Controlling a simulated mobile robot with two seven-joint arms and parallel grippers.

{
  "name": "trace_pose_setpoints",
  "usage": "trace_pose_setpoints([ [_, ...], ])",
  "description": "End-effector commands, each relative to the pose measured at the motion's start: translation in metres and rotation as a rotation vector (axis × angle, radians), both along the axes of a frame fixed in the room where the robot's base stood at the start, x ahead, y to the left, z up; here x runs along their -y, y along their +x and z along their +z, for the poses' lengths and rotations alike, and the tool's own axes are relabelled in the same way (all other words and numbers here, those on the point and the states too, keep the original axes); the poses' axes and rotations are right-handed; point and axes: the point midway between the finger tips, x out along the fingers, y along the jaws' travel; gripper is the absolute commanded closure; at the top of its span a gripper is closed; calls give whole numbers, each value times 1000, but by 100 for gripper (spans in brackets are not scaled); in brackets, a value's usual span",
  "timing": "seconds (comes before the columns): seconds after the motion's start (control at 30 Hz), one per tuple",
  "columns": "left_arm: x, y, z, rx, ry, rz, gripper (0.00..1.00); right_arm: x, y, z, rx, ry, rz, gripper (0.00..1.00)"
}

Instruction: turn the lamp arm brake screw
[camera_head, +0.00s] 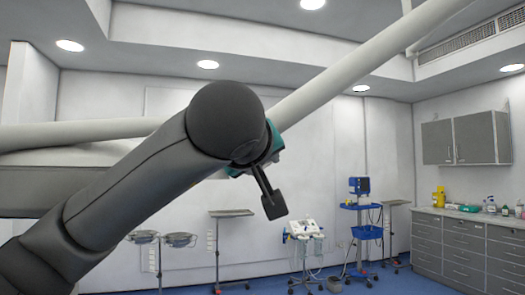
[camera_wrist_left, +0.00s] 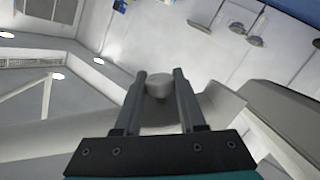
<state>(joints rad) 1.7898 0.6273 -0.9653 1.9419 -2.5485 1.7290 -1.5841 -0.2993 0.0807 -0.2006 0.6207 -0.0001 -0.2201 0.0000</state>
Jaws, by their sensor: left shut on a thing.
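The brake screw (camera_wrist_left: 158,86) is a small pale round knob on the lamp arm, seen between my fingertips in the left wrist view. My left gripper (camera_wrist_left: 161,82) is shut on it, with one dark finger on each side. The lamp arm (camera_head: 375,55) is a thick white tube rising to the upper right in the head view; its pale surface also shows behind the fingers in the left wrist view (camera_wrist_left: 100,137). In the head view my own dark arm hides the screw and the fingertips. My right gripper is in neither view.
Another white tube (camera_head: 85,131) runs in from the left behind my arm. Far back stand a blue equipment cart (camera_head: 361,222), a white device on a stand (camera_head: 303,230) and grey drawers (camera_head: 465,250). The air right of my gripper, below the lamp arm, is free.

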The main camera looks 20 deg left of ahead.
Motion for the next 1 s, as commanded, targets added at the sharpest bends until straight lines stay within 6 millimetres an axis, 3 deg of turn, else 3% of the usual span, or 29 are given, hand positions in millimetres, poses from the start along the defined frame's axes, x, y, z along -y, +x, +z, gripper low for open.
trace_pose_setpoints([
  [0.03,1,0,8,-20,3,38,100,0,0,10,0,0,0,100],
  [0.5,0,0,8,-226,-7,378,100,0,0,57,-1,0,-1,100],
  [1.0,0,0,4,-330,-14,537,100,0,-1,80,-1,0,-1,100],
])
